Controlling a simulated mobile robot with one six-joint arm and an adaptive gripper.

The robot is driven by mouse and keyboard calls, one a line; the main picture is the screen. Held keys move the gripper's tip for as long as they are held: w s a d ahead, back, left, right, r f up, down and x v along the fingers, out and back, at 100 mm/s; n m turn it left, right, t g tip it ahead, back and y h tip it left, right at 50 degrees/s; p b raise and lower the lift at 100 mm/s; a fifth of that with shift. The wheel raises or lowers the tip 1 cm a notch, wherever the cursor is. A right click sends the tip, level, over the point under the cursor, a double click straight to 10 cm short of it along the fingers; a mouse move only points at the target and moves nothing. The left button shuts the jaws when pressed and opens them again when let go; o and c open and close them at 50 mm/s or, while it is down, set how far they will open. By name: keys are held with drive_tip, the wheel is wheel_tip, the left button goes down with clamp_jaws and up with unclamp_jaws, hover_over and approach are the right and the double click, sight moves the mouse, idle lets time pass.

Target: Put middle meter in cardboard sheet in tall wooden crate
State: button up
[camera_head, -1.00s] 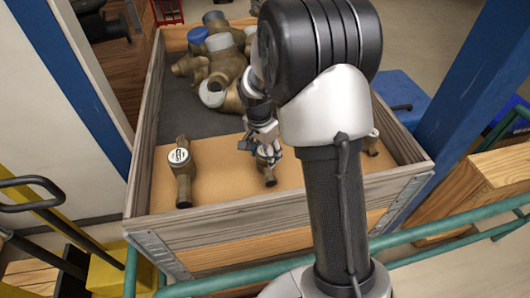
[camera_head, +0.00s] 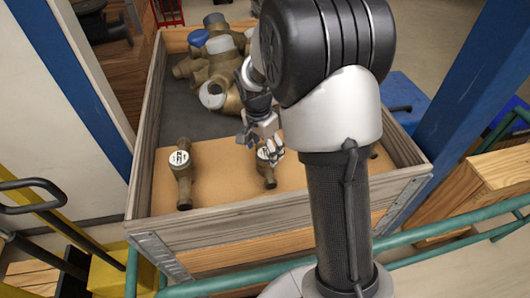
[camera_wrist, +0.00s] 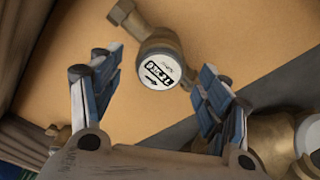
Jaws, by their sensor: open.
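The middle meter (camera_head: 268,172), a brass body with a white round face, lies on the cardboard sheet (camera_head: 220,180) inside a wooden crate (camera_head: 235,217). Its upper part is partly covered by my gripper (camera_head: 262,146) in the head view. In the wrist view, the meter (camera_wrist: 158,68) lies between and just beyond the two spread fingertips of my gripper (camera_wrist: 152,76), face towards the camera. The jaws are open and no grip on the meter shows. Another meter (camera_head: 181,172) lies to the left on the sheet. My arm hides most of the sheet's right side.
Several brass meters (camera_head: 215,70) are piled at the back of the crate on a dark surface. The crate walls surround the gripper. A blue post (camera_head: 462,75) stands to the right, and a green rail (camera_head: 225,283) runs in front.

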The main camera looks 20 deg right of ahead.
drive_tip(key=s+a+r+n+p, duration=0.1)
drive_tip(key=s+r, duration=0.1)
drive_tip(key=r, duration=0.5)
drive_tip(key=s+a+r+n+p, duration=0.1)
drive_tip(key=s+a+r+n, duration=0.15)
drive_tip(key=r, duration=0.45)
drive_tip(key=s+a+r+n+t, duration=0.2)
drive_tip(key=s+n, duration=0.3)
drive_tip(key=s, duration=0.5)
drive_tip(key=s+a+r+n+t+y, duration=0.1)
drive_tip(key=s+n, duration=0.4)
drive_tip(key=s, duration=0.6)
wheel_tip(320, 180, up, 2)
drive_tip(key=shift+s+a+r+t, duration=0.25)
drive_tip(key=shift+a+t, duration=0.25)
drive_tip(key=shift+a, duration=0.6)
